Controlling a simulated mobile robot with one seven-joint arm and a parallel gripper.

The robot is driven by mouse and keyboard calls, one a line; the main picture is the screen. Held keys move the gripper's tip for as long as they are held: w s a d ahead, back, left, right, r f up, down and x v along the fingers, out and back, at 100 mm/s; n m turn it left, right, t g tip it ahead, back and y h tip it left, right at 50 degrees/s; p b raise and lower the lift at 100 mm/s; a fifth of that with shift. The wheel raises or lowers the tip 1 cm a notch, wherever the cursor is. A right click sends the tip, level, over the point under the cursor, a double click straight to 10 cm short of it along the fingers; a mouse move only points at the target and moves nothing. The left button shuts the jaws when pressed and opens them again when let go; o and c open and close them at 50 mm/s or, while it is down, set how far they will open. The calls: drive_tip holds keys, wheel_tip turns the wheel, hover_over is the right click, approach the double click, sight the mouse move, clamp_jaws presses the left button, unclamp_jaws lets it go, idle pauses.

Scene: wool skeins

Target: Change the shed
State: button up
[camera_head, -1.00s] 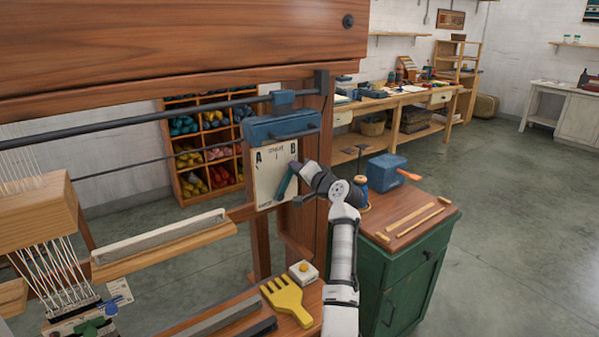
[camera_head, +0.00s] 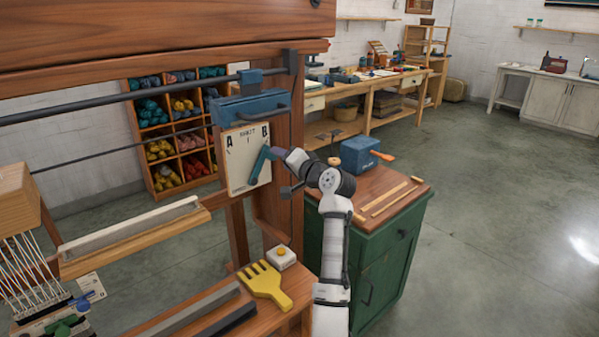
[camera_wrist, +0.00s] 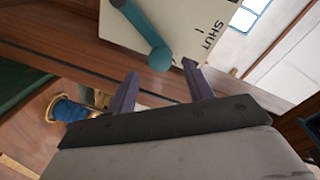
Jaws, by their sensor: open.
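The shed selector plate (camera_head: 243,160) hangs on the loom upright and carries the marks A, SHUT and B. Its teal lever (camera_head: 261,165) leans toward the B side; its rounded end shows in the wrist view (camera_wrist: 160,58). My gripper (camera_wrist: 161,72) is open, with one finger on each side of the lever's end. Whether either finger touches it I cannot tell. In the head view my gripper (camera_head: 283,156) is at the plate's right edge, partly merged with the lever. In the wrist view the SHUT mark is beyond the right finger; A and B are not visible there.
A blue housing (camera_head: 250,106) with a dark handle sits above the plate. A yellow comb (camera_head: 265,284) and a small button box (camera_head: 282,257) lie on the loom's bench below. A green cabinet (camera_head: 383,270) with a blue box (camera_head: 359,155) stands right of my arm. Open floor lies right.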

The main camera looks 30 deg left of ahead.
drive_tip(key=b+v, duration=0.1)
drive_tip(key=v, duration=0.6)
drive_tip(key=shift+d+b, duration=0.3)
drive_tip(key=shift+d, duration=0.05)
drive_tip(key=shift+s, duration=0.1)
